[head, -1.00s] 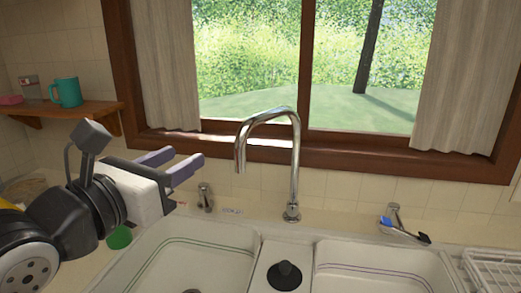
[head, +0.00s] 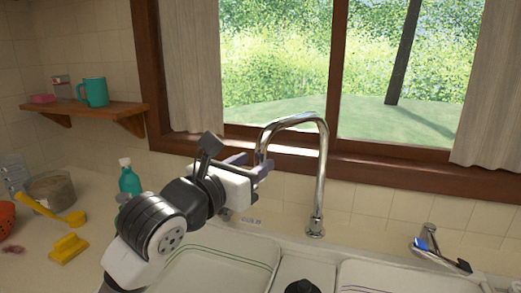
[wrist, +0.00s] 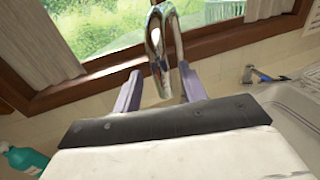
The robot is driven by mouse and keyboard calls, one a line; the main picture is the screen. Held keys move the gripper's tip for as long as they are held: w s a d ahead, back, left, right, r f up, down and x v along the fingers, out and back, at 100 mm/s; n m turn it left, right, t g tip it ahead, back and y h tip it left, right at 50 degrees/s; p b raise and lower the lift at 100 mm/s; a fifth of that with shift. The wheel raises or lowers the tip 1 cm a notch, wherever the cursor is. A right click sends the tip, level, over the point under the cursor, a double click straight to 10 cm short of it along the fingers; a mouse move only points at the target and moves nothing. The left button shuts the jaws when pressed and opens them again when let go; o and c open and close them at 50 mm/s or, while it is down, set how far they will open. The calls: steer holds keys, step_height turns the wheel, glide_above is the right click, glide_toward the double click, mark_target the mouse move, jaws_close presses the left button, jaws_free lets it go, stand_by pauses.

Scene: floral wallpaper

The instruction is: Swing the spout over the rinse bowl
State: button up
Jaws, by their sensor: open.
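The chrome gooseneck faucet (head: 321,180) rises from the back of the sink, its spout arching left so the outlet hangs over the left bowl's side. The left bowl (head: 215,265) and right bowl (head: 385,281) are partly in view; I cannot tell which is the rinse bowl. My gripper (head: 255,168) is open at the spout's hanging end. In the wrist view the spout (wrist: 157,55) hangs between the two purple fingers of my gripper (wrist: 160,88), with gaps beside it. Contact cannot be made out.
A side lever with a blue part (head: 420,244) sits at the back right. A black stopper (head: 302,287) is between the bowls. A green bottle (head: 129,180), yellow scoop (head: 50,210) and yellow brush (head: 68,248) stand or lie left. The window frame (head: 430,175) is close behind the faucet.

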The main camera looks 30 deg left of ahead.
mark_target(257, 161)
steer(key=shift+w+p, duration=0.4)
steer(key=shift+w, duration=1.3)
jaws_close()
